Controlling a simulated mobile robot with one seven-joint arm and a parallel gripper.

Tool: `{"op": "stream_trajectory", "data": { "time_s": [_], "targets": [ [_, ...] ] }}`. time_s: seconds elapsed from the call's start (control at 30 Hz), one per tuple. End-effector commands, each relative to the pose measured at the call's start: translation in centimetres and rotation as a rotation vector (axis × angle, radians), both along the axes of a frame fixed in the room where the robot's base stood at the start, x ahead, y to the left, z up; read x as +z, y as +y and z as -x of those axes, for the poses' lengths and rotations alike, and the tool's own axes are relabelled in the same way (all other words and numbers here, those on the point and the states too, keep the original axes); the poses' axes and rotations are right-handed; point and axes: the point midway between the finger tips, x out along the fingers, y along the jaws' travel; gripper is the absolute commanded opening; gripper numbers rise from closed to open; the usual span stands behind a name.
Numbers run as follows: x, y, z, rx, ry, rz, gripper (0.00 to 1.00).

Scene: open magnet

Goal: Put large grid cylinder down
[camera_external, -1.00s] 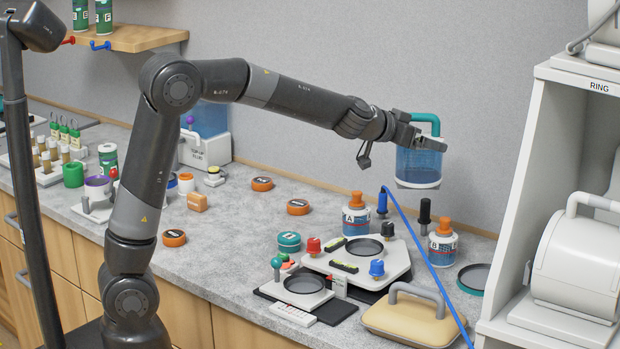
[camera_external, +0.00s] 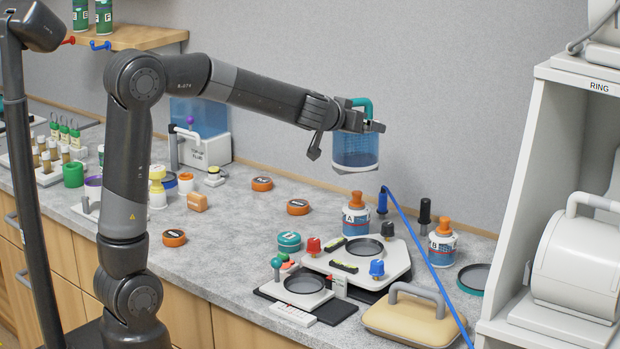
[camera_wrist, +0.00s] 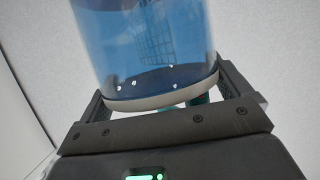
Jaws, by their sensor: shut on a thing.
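The large grid cylinder (camera_external: 355,149) is a clear blue cylinder with a grid inside, a pale rim and a teal handle. My gripper (camera_external: 375,127) is shut on it by the handle side and holds it in the air above the counter, roughly upright. In the wrist view the cylinder (camera_wrist: 150,50) fills the top middle, with the grid faintly visible inside and a bit of teal behind its pale rim. My gripper (camera_wrist: 165,115) shows below and beside it there. The exact contact of the fingers on the handle is hidden.
Below stand bottle A (camera_external: 356,217), a white plate with a dark round recess (camera_external: 367,249), and a smaller round recess (camera_external: 305,285). A dark round dish (camera_external: 475,279) lies right, near a white shelf (camera_external: 512,200). A blue cable (camera_external: 415,240) crosses the counter. Bare counter lies left of centre (camera_external: 235,235).

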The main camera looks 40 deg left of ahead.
Motion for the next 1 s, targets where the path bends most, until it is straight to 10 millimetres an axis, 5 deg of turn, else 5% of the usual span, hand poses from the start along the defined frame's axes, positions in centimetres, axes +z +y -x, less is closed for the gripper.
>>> {"op": "stream_trajectory", "data": {
  "time_s": [0.23, 0.43, 0.8, 1.0],
  "targets": [
    [-0.3, 9.1, 4.0, 0.247, -0.005, -0.001, 0.33],
    [-1.5, 14.4, 7.3, 0.404, -0.004, -0.001, 0.33],
    [-3.0, 18.9, 11.0, 0.545, -0.005, 0.000, 0.33],
    [-4.6, 19.4, 11.3, 0.560, -0.003, -0.003, 0.33]
  ]
}}
